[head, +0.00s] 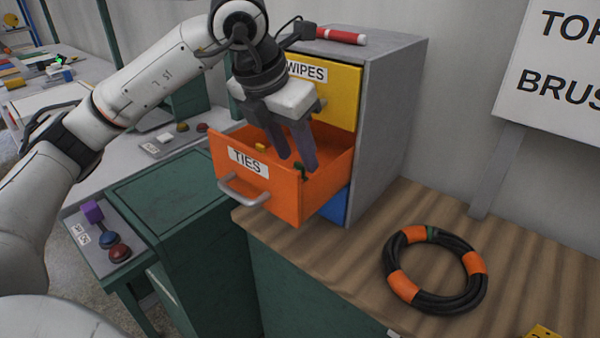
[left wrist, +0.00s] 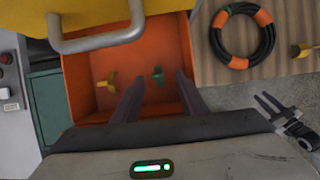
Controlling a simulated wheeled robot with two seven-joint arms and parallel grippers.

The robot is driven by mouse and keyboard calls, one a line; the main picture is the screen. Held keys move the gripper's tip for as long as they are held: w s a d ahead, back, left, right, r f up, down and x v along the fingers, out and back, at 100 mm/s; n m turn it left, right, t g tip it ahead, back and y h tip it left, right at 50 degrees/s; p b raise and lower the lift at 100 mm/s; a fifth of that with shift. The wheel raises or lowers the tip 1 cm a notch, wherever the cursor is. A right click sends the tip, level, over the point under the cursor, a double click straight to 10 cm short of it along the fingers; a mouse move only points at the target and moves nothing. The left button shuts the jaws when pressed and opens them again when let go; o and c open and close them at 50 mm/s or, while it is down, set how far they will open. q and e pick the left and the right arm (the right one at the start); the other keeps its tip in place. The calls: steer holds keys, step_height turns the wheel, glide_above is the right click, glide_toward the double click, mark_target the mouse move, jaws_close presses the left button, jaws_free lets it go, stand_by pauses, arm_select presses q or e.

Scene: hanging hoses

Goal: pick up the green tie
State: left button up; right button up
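The green tie (head: 302,172) is in the open orange drawer (head: 285,200) labelled TIES, partly hidden by a finger in the head view. In the left wrist view the green tie (left wrist: 158,76) lies on the drawer floor, between the fingertips as seen from the camera. My left gripper (head: 297,163) is open and empty, pointing down into the drawer; its exact height above the tie is hard to tell. It also shows in the left wrist view (left wrist: 159,78). My right gripper (left wrist: 264,102) is open and empty in the left wrist view, outside the head view.
A yellow tie (left wrist: 108,82) lies left of the green one. The yellow WIPES drawer (head: 338,95) is above; its handle (left wrist: 100,42) shows nearby. A black hose coil (head: 450,300) with orange bands lies on the wooden bench. A red-and-white tube (head: 340,35) lies on the cabinet.

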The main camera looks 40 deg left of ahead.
mark_target(299, 163)
arm_select(q)
steer(key=x, duration=0.4)
steer(key=shift+a+f, duration=0.2)
steer(key=shift+c, duration=0.4)
jaws_close()
steer(key=shift+r, duration=0.1)
step_height(299, 163, up, 18)
steer(key=p, duration=0.2)
